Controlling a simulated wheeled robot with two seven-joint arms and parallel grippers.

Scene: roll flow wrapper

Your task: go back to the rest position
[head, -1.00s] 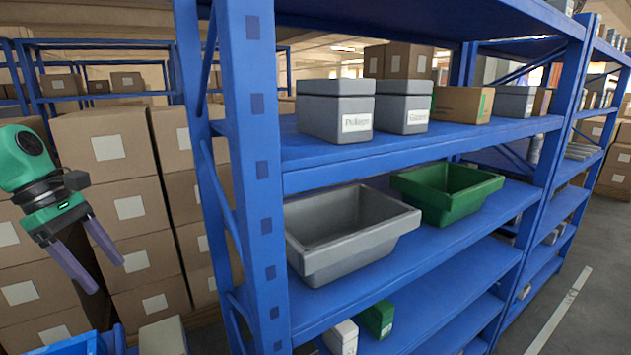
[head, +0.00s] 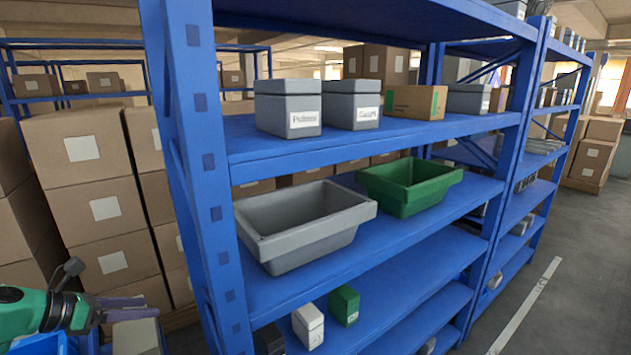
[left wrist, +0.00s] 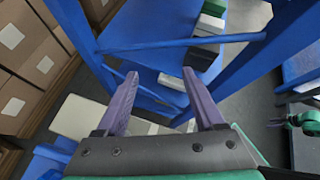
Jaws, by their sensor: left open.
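My left gripper (head: 122,309) is green with purple fingers and shows at the lower left of the head view, left of the blue shelf post. In the left wrist view its two fingers (left wrist: 163,100) are spread apart with nothing between them. My right gripper is not in the head view.
A blue shelf rack (head: 208,190) stands close to the right of the left gripper. It holds a grey bin (head: 300,258), a green bin (head: 408,206) and several boxes. Stacked cartons (head: 85,200) stand on the left. Open floor (head: 575,270) lies at the right.

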